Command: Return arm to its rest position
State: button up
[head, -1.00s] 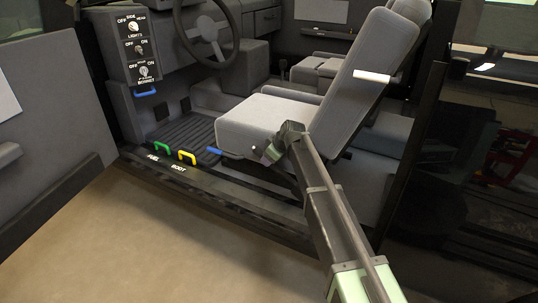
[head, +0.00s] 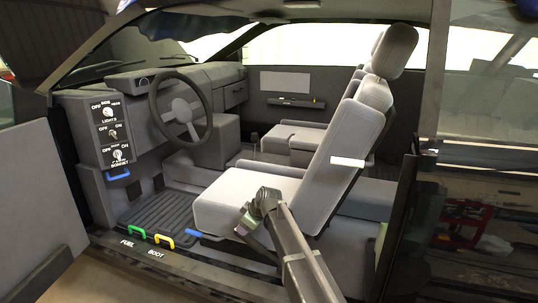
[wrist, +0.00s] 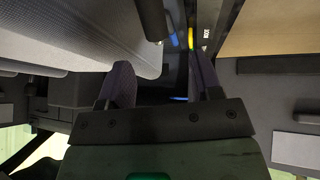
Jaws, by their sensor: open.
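My gripper (head: 243,222) is beside the front edge of the grey driver's seat (head: 245,196) in the head view, with my arm reaching in from the lower right. In the wrist view my gripper (wrist: 160,82) shows two dark fingers spread apart with nothing between them. Beyond the fingers are a blue handle (wrist: 174,40) and a yellow handle (wrist: 191,38). I cannot tell from the head view whether the gripper touches the seat.
A green handle (head: 136,231), a yellow handle (head: 164,241) and a blue lever (head: 199,233) line the door sill. The steering wheel (head: 181,107) and switch panel (head: 111,131) are at left. The open door (head: 36,207) stands at far left. A dark pillar (head: 402,225) is at right.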

jog(key=s+d+r+m+g+h+p, duration=0.1)
jog(key=s+d+m+g+h+p, duration=0.15)
jog(key=s+d+m, duration=0.85)
jog(key=s+d+m+g+h+p, duration=0.2)
jog(key=s+d+h, duration=0.1)
jog(key=s+d, duration=1.55)
notch_tip(320, 180, up, 38)
jog(key=s+a+p, duration=0.2)
jog(key=p, duration=3.5)
jog(key=shift+s+a+m+p, duration=0.2)
jog(key=shift+a+m+p, duration=0.1)
jog(key=shift+p, duration=0.05)
